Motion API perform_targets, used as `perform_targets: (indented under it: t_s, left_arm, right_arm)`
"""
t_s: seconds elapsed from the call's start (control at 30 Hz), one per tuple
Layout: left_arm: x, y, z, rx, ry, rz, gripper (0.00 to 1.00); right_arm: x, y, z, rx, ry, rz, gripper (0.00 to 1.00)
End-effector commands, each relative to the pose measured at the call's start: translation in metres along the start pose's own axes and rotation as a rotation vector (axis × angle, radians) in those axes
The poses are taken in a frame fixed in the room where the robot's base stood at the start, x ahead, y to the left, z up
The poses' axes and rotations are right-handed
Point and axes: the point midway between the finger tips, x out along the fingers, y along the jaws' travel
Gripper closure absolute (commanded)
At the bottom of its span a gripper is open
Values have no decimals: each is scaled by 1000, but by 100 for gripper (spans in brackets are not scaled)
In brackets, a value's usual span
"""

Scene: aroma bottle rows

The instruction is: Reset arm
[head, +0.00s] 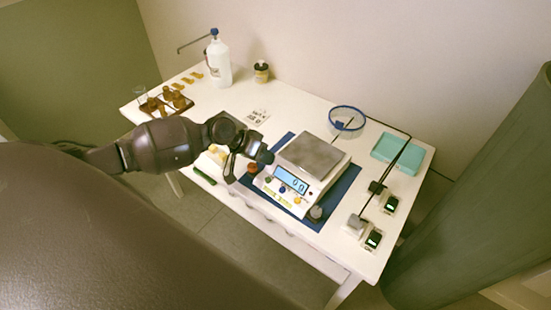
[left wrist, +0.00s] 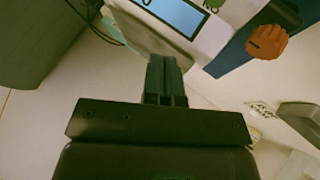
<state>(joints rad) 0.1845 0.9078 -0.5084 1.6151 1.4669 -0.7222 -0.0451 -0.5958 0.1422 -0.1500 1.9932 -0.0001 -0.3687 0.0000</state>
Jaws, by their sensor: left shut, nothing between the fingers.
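My left gripper (head: 264,155) hangs beside the left side of the white scale (head: 325,185) in the head view. In the left wrist view its two dark fingers (left wrist: 165,76) are pressed together with nothing between them. The scale has a grey pan (head: 310,153) with nothing on it and a lit blue display (head: 291,181), and it stands on a blue mat (head: 344,190). The display (left wrist: 178,14) also shows at the top of the left wrist view. My right gripper is not in view.
A white wash bottle (head: 217,62), a dark-lidded jar (head: 261,72) and a tray of small brown bottles (head: 172,101) stand on the table's far left. A blue-rimmed bowl (head: 346,120), teal box (head: 402,153) and small devices (head: 373,239) are at right. An orange knob (left wrist: 266,41) is near the fingers.

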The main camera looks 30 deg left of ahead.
Motion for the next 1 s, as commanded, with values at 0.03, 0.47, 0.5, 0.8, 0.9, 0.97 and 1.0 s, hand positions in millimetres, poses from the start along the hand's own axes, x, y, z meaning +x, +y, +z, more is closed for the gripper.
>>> perform_targets:
  t_s: [0.03,0.47,0.5,0.8,0.9,0.97,1.0]
  left_arm:
    - [0,0,0,0,0,0,100]
    - [-4,-7,-19,148,83,-102,100]
    - [-4,-4,-26,198,112,-125,100]
    - [11,35,-26,468,338,-252,100]
    - [14,47,-11,516,408,-297,100]
    - [14,54,2,534,448,-329,100]
    - [13,58,11,543,473,-353,100]
  right_arm:
    - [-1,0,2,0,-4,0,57]
    - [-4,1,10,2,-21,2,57]
    - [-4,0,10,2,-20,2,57]
    - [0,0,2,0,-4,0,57]
    - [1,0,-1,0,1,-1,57]
    - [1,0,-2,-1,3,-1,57]
    - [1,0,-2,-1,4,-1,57]
